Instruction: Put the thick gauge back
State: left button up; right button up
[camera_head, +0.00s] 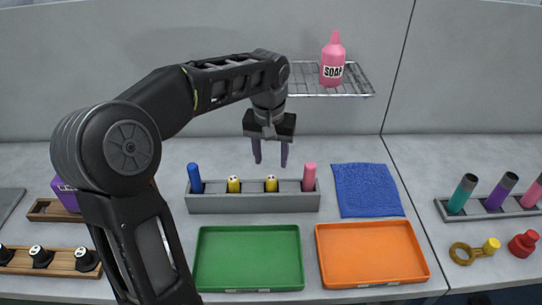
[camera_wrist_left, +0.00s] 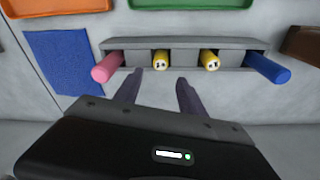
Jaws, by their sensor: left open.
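A long grey rack (camera_head: 254,203) stands in the middle of the counter. It holds a blue cylinder (camera_head: 194,178) at its left end, two short yellow cylinders with dark marks, one left (camera_head: 234,184) and one right (camera_head: 271,184), and a pink cylinder (camera_head: 309,177) at its right end. I cannot tell which of these is the thick gauge. My left gripper (camera_head: 270,155) is open and empty, pointing down above the counter just behind the rack. In the left wrist view its fingers (camera_wrist_left: 157,85) are apart, close to the yellow cylinder (camera_wrist_left: 161,60) nearer the pink one (camera_wrist_left: 106,67). My right gripper is out of view.
A green tray (camera_head: 249,288) and an orange tray (camera_head: 373,284) lie in front of the rack. A blue cloth (camera_head: 367,190) lies right of it. A wire shelf (camera_head: 350,88) with a pink soap bottle (camera_head: 333,62) is behind. Another rack (camera_head: 490,211) stands far right.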

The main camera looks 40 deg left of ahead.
pick_arm(q)
jog(key=shift+r+p, duration=0.35)
jog(key=shift+r, duration=0.7)
notch_tip(320, 180, up, 11)
jog(key=s+p, duration=0.1)
jog(key=p, duration=0.3)
jog(key=shift+s+d+f, duration=0.15)
jog(key=shift+d, duration=0.15)
jog(key=shift+f, duration=0.1)
